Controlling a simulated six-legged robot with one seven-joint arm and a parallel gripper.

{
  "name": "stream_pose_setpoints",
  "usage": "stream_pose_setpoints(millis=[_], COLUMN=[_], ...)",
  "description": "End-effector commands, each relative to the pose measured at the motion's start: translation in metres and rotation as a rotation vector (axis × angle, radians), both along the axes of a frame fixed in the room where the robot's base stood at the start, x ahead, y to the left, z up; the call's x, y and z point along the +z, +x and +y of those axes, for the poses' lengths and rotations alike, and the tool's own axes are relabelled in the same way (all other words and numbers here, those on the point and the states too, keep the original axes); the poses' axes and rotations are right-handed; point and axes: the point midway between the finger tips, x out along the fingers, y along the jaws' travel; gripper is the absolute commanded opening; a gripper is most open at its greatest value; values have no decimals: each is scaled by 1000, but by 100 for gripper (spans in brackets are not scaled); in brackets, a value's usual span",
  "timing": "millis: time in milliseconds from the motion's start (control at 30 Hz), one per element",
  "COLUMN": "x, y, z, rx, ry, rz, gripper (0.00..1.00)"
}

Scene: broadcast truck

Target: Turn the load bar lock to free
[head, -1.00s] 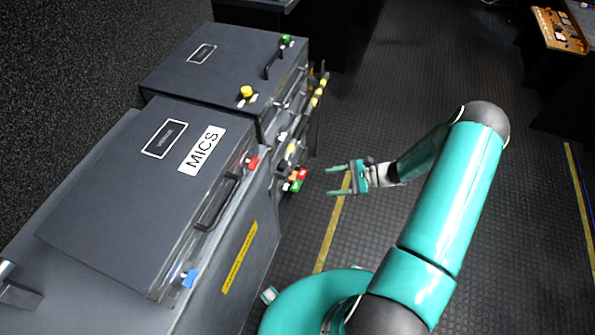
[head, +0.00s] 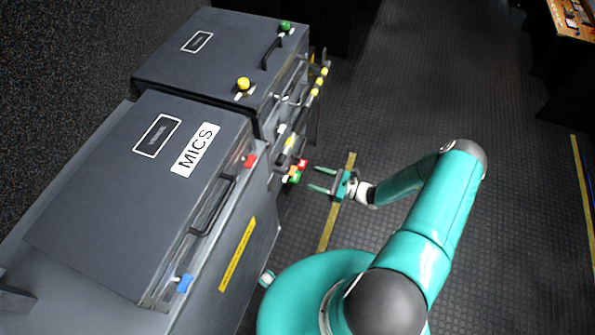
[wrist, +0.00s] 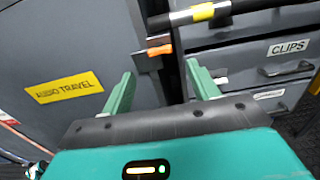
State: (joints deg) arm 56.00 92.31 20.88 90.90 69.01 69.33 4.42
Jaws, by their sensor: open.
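A dark bar (wrist: 245,12) with a yellow band crosses the top right of the wrist view. At its left end is a dark block with an orange lever (wrist: 155,50), which appears to be the load bar lock. In the head view an orange piece (head: 292,173) shows among small red and green parts at the cases' right side. My gripper (head: 312,178) is open and empty, just right of these parts and apart from them. In the wrist view its fingertips (wrist: 160,72) lie either side of the lever's line, with the lever beyond them. The lock's setting is not readable.
A grey case labelled MICS (head: 100,190) and another dark case (head: 205,60) stand at left. A yellow AUDIO TRAVEL label (wrist: 64,88) is left of the lever. Drawers, one marked CLIPS (wrist: 290,68), are at right. The ribbed floor (head: 430,90) is open at right.

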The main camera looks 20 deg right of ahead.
Motion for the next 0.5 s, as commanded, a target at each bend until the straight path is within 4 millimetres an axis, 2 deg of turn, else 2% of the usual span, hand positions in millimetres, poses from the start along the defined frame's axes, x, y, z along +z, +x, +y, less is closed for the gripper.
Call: stream_pose_setpoints(millis=[300,500], x=[0,0], y=[37,50], z=[49,63], rx=[3,2], ry=[1,-1], rz=[-1,0], gripper=[60,60])
